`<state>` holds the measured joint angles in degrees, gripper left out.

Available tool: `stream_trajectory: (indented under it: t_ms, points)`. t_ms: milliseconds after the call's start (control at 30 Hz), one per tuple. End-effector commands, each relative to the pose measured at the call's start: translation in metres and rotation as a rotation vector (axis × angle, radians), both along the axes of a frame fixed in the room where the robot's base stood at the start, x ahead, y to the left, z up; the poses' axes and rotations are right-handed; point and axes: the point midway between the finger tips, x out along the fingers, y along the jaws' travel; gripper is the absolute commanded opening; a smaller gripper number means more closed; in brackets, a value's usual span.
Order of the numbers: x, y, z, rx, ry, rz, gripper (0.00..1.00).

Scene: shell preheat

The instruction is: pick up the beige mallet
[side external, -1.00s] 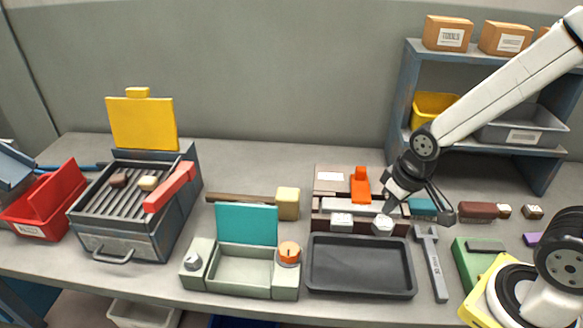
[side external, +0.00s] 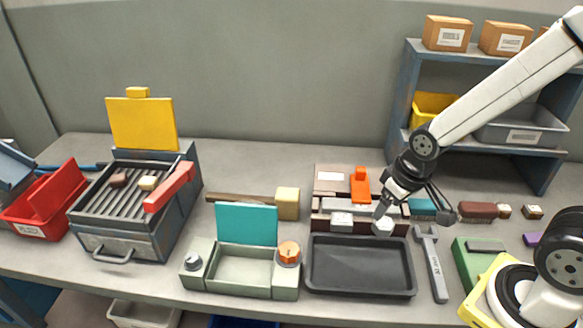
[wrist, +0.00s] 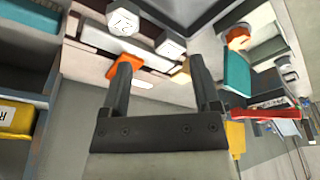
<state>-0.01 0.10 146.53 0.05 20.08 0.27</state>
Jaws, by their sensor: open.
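The beige mallet lies on the bench, with its block head (side external: 287,203) at the right and its brown handle (side external: 235,198) pointing left, behind the teal-lidded box. My gripper (side external: 384,207) is above the brown rack to the right of the mallet, apart from it. In the wrist view my gripper (wrist: 160,62) is open, with nothing between its two dark fingers. A small beige piece beside the right finger looks like the mallet head (wrist: 181,74), partly hidden by that finger.
The brown rack (side external: 327,186) holds an orange tool (side external: 360,187) and hex-shaped pieces. A dark tray (side external: 360,267) lies in front. The teal lid (side external: 246,224) stands upright before the mallet. A grill (side external: 115,238) with a yellow lid stands left. A grey shelf (side external: 401,90) stands behind.

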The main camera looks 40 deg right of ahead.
Motion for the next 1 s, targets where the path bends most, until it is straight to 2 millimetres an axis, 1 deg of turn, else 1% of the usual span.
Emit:
stream_trajectory:
  t_ms: [133, 267, 367, 633, 867, 1000]
  points:
    - [0.009, 0.001, 0.001, 0.016, 0.0, -0.049, 0.79]
    - [0.028, 0.003, 0.001, 0.049, 0.0, -0.154, 0.79]
    - [0.05, 0.006, 0.001, 0.088, 0.002, -0.278, 0.79]
    - [0.121, 0.018, -0.004, 0.227, 0.016, -0.696, 0.79]
    - [0.178, 0.03, -0.016, 0.352, 0.045, -1.058, 0.79]
    - [0.211, 0.039, -0.027, 0.426, 0.071, -1.277, 0.79]
